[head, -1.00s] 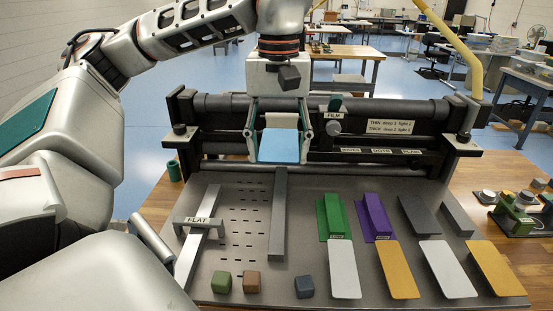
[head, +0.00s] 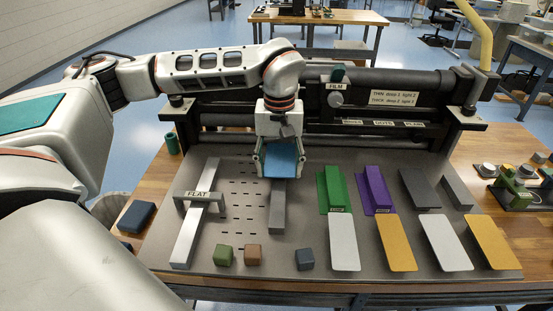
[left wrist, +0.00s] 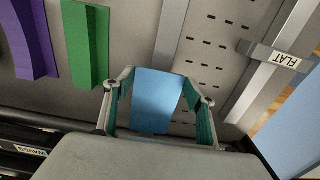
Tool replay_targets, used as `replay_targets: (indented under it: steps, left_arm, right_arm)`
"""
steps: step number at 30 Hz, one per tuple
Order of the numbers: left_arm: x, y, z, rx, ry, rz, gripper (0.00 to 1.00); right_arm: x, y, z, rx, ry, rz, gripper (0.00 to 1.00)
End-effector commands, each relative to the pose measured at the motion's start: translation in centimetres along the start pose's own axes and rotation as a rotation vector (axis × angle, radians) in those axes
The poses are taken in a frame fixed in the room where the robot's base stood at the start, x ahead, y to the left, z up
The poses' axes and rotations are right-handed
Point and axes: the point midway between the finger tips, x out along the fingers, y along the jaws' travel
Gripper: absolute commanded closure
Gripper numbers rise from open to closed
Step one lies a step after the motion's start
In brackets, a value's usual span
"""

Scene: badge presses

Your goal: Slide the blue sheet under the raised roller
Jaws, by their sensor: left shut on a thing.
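The blue sheet (head: 282,161) is held level by my left gripper (head: 281,152), on the near side of the press. In the left wrist view the sheet (left wrist: 156,105) lies between the two fingers of the gripper (left wrist: 160,82), over the perforated plate. The dark roller (head: 222,138) runs across the press behind the sheet; my left gripper and wrist hide its middle. The size of the gap beneath the roller cannot be told. The grey guide bar (head: 278,212) lies on the plate in front of the sheet. My right gripper is not in view.
A FLAT-labelled bar (head: 200,195) lies left of the guide. Small blocks, including a brown one (head: 253,254), sit along the plate's front. Green (head: 332,190) and purple (head: 374,190) pieces stand right. A dark blue block (head: 137,217) lies on the wooden table.

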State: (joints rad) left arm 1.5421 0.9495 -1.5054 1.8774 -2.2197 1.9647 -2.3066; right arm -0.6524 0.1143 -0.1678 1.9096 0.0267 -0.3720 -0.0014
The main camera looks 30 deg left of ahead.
Motion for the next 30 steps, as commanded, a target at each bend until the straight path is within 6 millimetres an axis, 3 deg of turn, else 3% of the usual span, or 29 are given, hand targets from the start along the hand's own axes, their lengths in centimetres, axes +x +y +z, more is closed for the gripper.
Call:
replay_targets:
  steps: [11,30]
  left_arm:
    - [2.4,-0.1,0.1,-0.001,-0.002,-0.001,0.68]
    - [2.2,0.0,-4.1,-0.002,-0.001,0.000,0.68]
  right_arm:
    - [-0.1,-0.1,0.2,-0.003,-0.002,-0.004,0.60]
    - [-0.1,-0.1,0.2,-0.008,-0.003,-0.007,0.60]
